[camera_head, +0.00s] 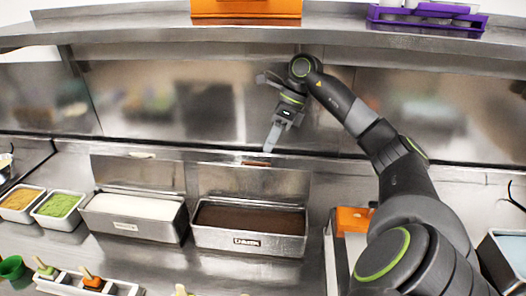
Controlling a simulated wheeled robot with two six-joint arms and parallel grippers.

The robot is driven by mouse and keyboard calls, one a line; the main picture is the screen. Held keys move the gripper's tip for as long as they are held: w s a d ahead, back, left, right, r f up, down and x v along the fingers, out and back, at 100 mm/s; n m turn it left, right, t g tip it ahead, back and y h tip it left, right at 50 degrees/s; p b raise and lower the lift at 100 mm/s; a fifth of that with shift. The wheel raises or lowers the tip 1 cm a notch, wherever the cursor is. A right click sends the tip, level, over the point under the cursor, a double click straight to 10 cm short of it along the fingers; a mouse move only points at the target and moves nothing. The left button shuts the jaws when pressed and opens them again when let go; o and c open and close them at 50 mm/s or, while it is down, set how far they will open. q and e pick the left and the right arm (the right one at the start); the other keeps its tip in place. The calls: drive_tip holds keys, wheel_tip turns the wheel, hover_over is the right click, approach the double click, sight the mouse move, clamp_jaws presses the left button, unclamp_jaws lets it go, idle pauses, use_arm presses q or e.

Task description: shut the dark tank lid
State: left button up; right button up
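The dark tank (225,238) is a steel box with a dark label on its front and dark brown contents. Its steel lid (285,187) stands open, upright along the tank's back edge, with the contents uncovered. My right gripper (270,144) hangs above and behind the top edge of the lid, its finger pointing down. It looks close to the lid's top edge, but I cannot tell whether it touches. Seen edge-on, its opening is unclear. Nothing shows held in it. My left gripper is not in view.
A tank with white contents (125,230) stands just left, its lid (120,172) also upright. Green (58,222) and tan (17,212) tubs are farther left. A shelf (215,33) runs above with an orange box (245,8) and a purple rack (400,18).

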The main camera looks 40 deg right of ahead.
sight(260, 163)
drive_tip(key=p+x, duration=0.1)
drive_tip(key=x, duration=0.3)
drive_tip(key=shift+a+f+p, duration=0.25)
drive_tip(key=shift+f+p, duration=0.05)
drive_tip(key=shift+p, duration=0.05)
drive_tip(key=shift+w+a+f, duration=0.1)
drive_tip(key=shift+w+f, duration=0.05)
drive_tip(key=shift+f, duration=0.25)
clamp_jaws()
